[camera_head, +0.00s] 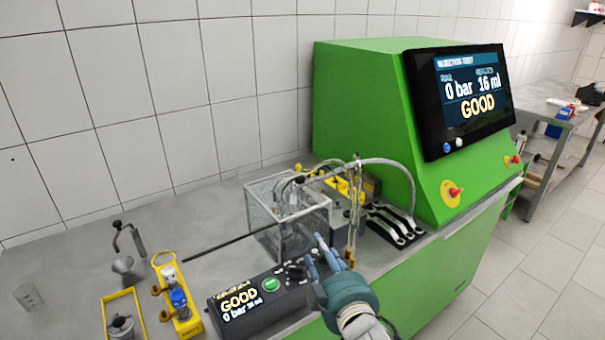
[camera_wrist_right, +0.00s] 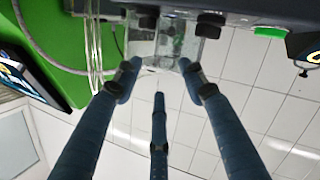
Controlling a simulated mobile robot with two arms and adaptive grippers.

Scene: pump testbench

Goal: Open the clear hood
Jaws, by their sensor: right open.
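The clear hood (camera_head: 262,225) is a see-through box on the bench, left of the green machine. It stands upright, and hoses and fittings show through and behind it. It also shows in the wrist view (camera_wrist_right: 165,48), beyond my fingertips. My right gripper (camera_head: 320,252) is in front of the hood's near right corner, above the black control panel. Its blue fingers are spread with nothing between them; the wrist view shows the gap (camera_wrist_right: 158,84). In the head view I cannot tell whether a finger touches the hood. My left gripper is out of view.
A thin dark rod (camera_head: 220,247) sticks out left from the hood area. A black control panel (camera_head: 238,307) reads GOOD. Yellow holders (camera_head: 165,260) and a metal cup stand left. The green test machine (camera_head: 365,115), hoses and metal handles (camera_head: 395,225) are right. The back-left bench is clear.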

